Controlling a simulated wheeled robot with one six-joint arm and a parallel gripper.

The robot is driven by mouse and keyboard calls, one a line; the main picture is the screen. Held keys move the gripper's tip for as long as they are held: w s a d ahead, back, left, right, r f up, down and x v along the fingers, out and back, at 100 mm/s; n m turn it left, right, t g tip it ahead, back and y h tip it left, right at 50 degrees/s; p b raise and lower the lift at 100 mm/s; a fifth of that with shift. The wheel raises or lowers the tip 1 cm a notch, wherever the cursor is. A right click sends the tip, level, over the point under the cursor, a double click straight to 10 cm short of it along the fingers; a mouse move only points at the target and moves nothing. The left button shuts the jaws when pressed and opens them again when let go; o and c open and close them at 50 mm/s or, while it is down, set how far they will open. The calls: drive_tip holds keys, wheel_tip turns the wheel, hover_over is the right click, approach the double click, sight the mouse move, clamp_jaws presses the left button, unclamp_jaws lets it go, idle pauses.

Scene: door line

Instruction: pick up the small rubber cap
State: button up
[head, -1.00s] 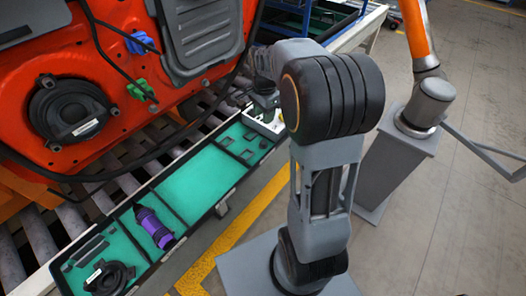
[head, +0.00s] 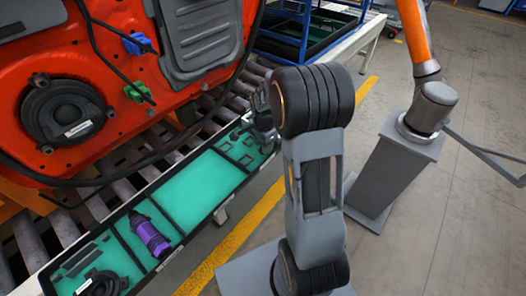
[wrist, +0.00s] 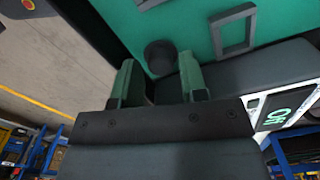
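The small rubber cap (wrist: 160,56) is a short dark cylinder standing on the green floor of the tray in the wrist view. My gripper (wrist: 160,78) is open, with one green-grey finger to the left of the cap and one to its right. The cap shows in the gap just beyond the fingertips, and I see no clear contact. In the head view my gripper (head: 262,140) is low over the tray's far end, its fingertips unclear. I cannot make out the cap there.
The long tray (head: 217,207) has dark walls and a green floor, and holds a purple-and-black cylinder (head: 150,235). A flat dark frame (wrist: 233,30) lies near the cap. A dark device with an OK screen (wrist: 287,108) is close on the right. The red door panel (head: 60,60) hangs alongside.

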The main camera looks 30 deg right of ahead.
drive_tip(key=shift+f, duration=0.5)
drive_tip(key=shift+c, duration=0.5)
clamp_jaws()
drive_tip(key=shift+r, duration=0.2)
